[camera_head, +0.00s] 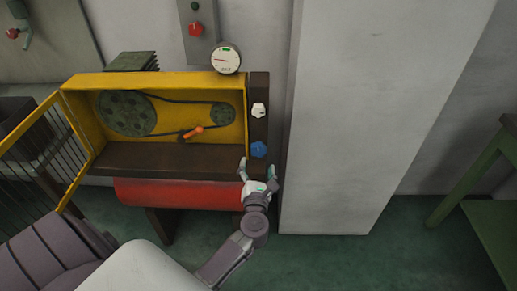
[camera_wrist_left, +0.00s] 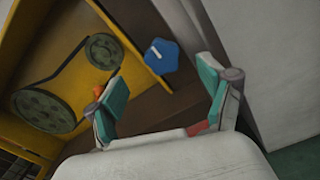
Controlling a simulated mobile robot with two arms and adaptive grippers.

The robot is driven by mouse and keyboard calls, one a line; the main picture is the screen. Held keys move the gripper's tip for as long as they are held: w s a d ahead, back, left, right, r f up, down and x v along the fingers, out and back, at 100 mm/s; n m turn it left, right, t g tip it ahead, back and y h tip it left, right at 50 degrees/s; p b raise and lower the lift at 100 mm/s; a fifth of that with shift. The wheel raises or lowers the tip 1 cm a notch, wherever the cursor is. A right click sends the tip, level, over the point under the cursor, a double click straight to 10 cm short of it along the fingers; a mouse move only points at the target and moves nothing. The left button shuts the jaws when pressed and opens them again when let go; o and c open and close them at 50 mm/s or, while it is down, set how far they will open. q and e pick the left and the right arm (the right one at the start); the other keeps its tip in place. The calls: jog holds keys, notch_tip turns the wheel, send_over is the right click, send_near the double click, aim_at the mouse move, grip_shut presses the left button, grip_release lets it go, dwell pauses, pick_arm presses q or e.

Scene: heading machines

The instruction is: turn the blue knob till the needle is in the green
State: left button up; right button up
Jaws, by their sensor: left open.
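The blue knob (camera_head: 258,149) sits on the dark right-hand post of the yellow machine, below a white knob. In the left wrist view the blue knob (camera_wrist_left: 161,58) shows a white mark, ahead of and between the fingers. My left gripper (camera_head: 258,169) is open and empty just below the blue knob, apart from it; its spread fingers also show in the left wrist view (camera_wrist_left: 162,102). The round white gauge (camera_head: 226,59) stands on top of the machine, with a green patch near its top. Its red needle points left, away from the green. My right gripper is not in view.
The white knob (camera_head: 259,110) is close above the blue one. An orange-handled lever (camera_head: 193,132) lies inside the yellow housing (camera_head: 170,80) near belt pulleys. A barred guard (camera_head: 38,150) stands open at left. A pale pillar (camera_head: 345,120) stands close on the right.

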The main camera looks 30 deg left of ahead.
aim_at(259, 151)
pick_arm(q)
jog(key=x, duration=0.7)
jog(key=shift+w, duration=0.3)
jog(key=c, duration=1.2)
